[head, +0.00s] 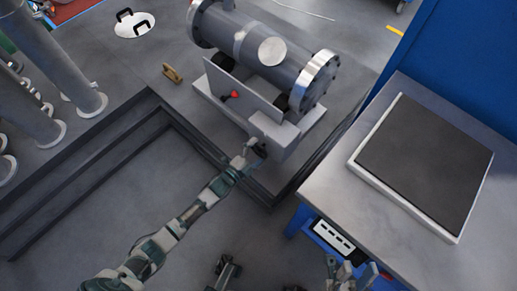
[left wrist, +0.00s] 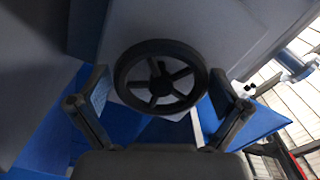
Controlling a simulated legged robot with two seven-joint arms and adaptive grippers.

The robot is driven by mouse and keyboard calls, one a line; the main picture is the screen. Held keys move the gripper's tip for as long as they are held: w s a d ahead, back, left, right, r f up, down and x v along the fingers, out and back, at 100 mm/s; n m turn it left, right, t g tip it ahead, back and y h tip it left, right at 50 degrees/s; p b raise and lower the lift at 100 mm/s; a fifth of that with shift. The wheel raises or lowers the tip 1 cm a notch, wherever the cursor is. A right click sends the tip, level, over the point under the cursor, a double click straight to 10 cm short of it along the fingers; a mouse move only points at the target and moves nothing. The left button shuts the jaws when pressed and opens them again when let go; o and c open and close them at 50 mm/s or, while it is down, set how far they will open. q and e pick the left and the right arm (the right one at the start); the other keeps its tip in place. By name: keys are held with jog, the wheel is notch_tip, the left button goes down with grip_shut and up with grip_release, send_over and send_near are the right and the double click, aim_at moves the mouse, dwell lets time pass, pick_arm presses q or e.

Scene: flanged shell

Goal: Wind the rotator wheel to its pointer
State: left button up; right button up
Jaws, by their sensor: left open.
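The black spoked rotator wheel (left wrist: 128,77) fills the middle of the left wrist view, its rim facing me. My left gripper (left wrist: 160,95) is open, with one finger on each side of the wheel and gaps between pads and rim. In the head view my left gripper (head: 256,148) reaches the near end of the flanged shell's grey stand (head: 278,138); the wheel is hard to make out there. A small red arrow-like piece (head: 236,95) shows on the shell's side plate; I cannot tell whether it is the pointer. My right gripper (head: 343,276) is partly cut off at the bottom edge.
The flanged shell (head: 262,55) lies on its stand behind a low dark kerb (head: 205,150). A grey table (head: 335,185) with a dark-topped pad (head: 425,160) stands to the right, beside a blue wall (head: 462,60).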

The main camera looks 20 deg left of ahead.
pick_arm(q)
jog(key=shift+d, duration=0.25)
jog(key=shift+c, duration=1.2)
jog(key=shift+d, duration=0.1)
jog(key=c, duration=0.6)
jog(key=shift+a+f, duration=0.1)
jog(key=shift+a, duration=0.25)
jog(key=shift+s+a+f, duration=0.1)
jog(key=shift+a+f, duration=0.05)
jog(key=shift+f, duration=0.1)
jog(key=o, duration=0.8)
jog(key=shift+o, duration=0.2)
jog(key=shift+r, duration=0.15)
jog(key=shift+s, duration=0.45)
jog(key=v, duration=1.1)
jog(key=shift+a, duration=0.25)
